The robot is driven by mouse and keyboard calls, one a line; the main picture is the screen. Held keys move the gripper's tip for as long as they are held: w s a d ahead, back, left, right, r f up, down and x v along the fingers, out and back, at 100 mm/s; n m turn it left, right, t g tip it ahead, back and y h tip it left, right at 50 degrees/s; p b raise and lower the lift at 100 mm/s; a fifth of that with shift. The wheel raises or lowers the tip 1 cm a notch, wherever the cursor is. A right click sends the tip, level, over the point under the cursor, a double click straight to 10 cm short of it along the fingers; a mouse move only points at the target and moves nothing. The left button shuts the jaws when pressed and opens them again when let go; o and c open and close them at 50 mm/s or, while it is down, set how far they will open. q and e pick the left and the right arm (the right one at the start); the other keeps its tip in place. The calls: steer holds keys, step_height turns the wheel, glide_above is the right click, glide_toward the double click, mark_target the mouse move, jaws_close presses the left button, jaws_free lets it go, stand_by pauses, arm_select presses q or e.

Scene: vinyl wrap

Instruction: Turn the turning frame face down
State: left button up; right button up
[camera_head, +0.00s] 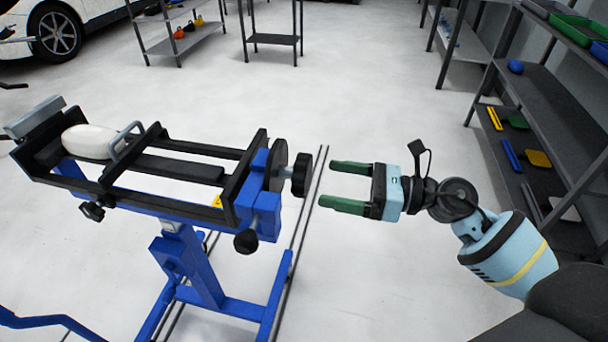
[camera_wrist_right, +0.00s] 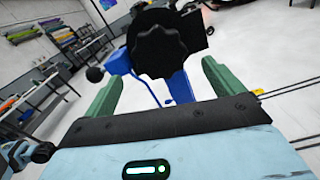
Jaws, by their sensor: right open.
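The turning frame (camera_head: 232,203) stands at the left of the head view, a black rectangular frame on a blue stand. A white rounded part (camera_head: 90,142) is held in its left end, face up or down I cannot tell. A black knob (camera_head: 301,175) is on its right end, next to a round dark disc. My right gripper (camera_head: 340,184) is open, its green fingers pointing at the knob with a small gap. In the right wrist view the lobed knob (camera_wrist_right: 163,52) shows ahead, between and beyond the fingers (camera_wrist_right: 165,85). My left gripper is not in view.
Shelves with coloured tools (camera_head: 535,100) stand at the right. Another rack (camera_head: 180,40) and a white car (camera_head: 55,35) are at the back left. Smaller black knobs (camera_head: 246,242) stick out from the frame's side. The floor behind and in front of my right gripper is clear.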

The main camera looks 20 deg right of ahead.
mark_target(309, 178)
steer(key=p+x, duration=0.1)
steer(key=x, duration=0.4)
steer(key=shift+r, duration=0.2)
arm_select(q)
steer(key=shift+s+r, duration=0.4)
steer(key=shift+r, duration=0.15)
arm_select(e)
steer(key=shift+w+a+f, duration=0.15)
steer(key=shift+w+a, duration=0.25)
steer(key=shift+a, duration=0.2)
steer(key=shift+c, duration=0.4)
steer(key=c, duration=1.3)
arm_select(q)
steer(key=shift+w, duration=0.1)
